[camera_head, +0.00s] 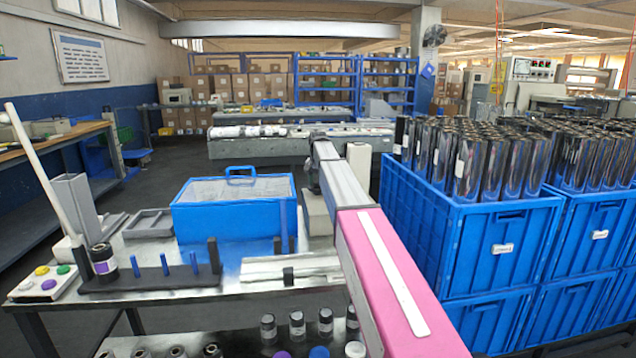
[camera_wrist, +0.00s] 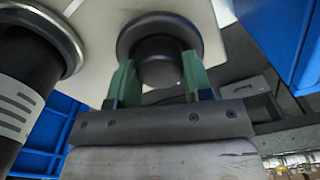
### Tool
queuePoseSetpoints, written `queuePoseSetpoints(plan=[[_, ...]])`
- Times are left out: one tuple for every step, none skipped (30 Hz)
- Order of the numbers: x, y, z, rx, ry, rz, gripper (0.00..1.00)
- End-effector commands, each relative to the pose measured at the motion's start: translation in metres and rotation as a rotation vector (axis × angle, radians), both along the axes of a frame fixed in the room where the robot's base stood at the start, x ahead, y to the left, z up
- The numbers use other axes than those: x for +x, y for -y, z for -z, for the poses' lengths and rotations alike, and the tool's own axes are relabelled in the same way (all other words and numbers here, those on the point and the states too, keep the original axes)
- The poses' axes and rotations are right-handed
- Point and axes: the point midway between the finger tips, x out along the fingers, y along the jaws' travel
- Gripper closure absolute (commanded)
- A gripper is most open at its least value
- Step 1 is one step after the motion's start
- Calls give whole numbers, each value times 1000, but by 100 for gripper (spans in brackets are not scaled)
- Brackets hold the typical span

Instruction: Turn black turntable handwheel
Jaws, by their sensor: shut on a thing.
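The black turntable handwheel (camera_wrist: 160,28) shows at the top middle of the wrist view as a round black disc with a thick hub, set against a pale plate. My gripper (camera_wrist: 158,78) has two green fingers, one on each side of the black hub, and is shut on it. Where the fingertips touch is partly hidden by the hub. In the head view my arm reaches forward over the bench, and I cannot make out the handwheel or the gripper there.
A black cylinder with a silver rim (camera_wrist: 20,85) stands close left of the gripper. A blue lidded box (camera_head: 235,222), a black peg stand (camera_head: 150,280) and a coloured-button panel (camera_head: 47,285) are on the bench. Blue crates (camera_head: 500,248) with shiny rolls block the right.

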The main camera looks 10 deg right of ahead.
Motion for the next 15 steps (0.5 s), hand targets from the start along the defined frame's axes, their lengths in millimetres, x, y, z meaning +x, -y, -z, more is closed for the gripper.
queuePoseSetpoints(plan=[[0,0,0,0,0,-13,78],[0,0,0,0,0,-23,78],[0,0,0,0,0,-39,78],[0,0,0,0,0,-53,78],[0,0,0,0,0,-69,78],[0,0,0,0,0,-93,78],[0,0,0,0,0,-113,78],[0,0,0,0,0,-134,78],[0,0,0,0,0,-165,78],[0,0,0,0,0,-189,78],[0,0,0,0,0,-215,78],[0,0,0,0,0,-251,78],[0,0,0,0,0,-279,78],[0,0,0,0,0,-307,78],[0,0,0,0,0,-345,78]])
